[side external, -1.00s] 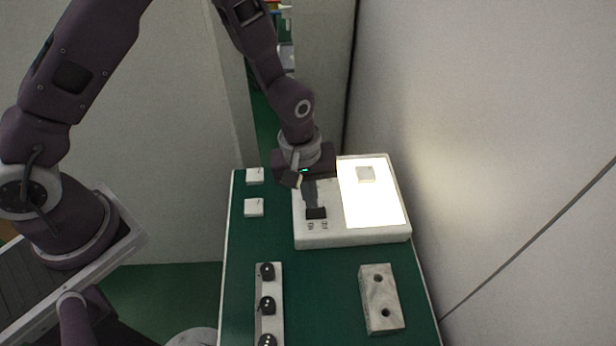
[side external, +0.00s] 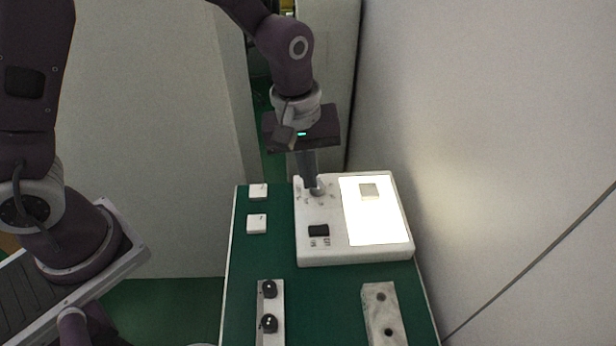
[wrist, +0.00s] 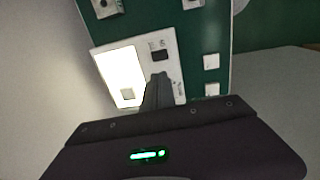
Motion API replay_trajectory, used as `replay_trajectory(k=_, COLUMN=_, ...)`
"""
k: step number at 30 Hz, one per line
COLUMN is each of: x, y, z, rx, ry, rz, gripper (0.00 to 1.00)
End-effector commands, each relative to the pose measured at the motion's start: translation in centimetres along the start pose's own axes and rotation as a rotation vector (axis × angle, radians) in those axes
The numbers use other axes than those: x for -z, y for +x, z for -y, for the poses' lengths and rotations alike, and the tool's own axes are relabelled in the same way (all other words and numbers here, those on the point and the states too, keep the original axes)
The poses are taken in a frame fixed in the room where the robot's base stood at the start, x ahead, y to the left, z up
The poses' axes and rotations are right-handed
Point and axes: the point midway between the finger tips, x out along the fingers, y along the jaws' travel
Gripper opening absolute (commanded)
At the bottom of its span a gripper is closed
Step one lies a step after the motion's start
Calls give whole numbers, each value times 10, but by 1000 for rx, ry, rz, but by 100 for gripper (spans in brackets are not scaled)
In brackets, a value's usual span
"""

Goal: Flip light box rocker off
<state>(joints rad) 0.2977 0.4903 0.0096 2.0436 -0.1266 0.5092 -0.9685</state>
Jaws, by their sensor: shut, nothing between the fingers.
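The white light box (side external: 311,257) stands on the green table, its panel (side external: 375,222) glowing bright. The black rocker (side external: 319,230) sits at the front of the box's left part, with small marks in front of it. It also shows in the wrist view (wrist: 159,56). Its tilt is too small to tell. My gripper (side external: 314,188) is shut and empty, pointing down over the back of the box's left part, behind the rocker. It is by a small round pale dial there, partly hidden by the fingers; contact is unclear. The wrist view shows the shut fingers (wrist: 157,78) too.
A small grey square piece (side external: 368,191) lies on the glowing panel. Two white tiles (side external: 256,223) lie left of the box. In front are a strip with black knobs (side external: 270,305) and a grey block with holes (side external: 381,318). A wall rises close on the right.

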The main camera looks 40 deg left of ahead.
Motion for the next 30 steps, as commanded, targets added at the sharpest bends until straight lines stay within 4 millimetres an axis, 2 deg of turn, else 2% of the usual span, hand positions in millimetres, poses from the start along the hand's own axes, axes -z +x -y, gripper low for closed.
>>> replay_trajectory(k=2, x=-3, y=-1, z=-12, rx=-6, ry=4, rz=-3, gripper=0)
replay_trajectory(k=11, x=-2, y=4, z=-12, rx=-4, ry=1, rz=-1, gripper=0)
replay_trajectory(k=14, x=-2, y=19, z=-11, rx=-1, ry=0, rz=0, gripper=0)
replay_trajectory(k=24, x=-3, y=94, z=-11, rx=-1, ry=0, rz=1, gripper=0)
replay_trajectory(k=30, x=-2, y=127, z=-12, rx=-3, ry=1, rz=0, gripper=0)
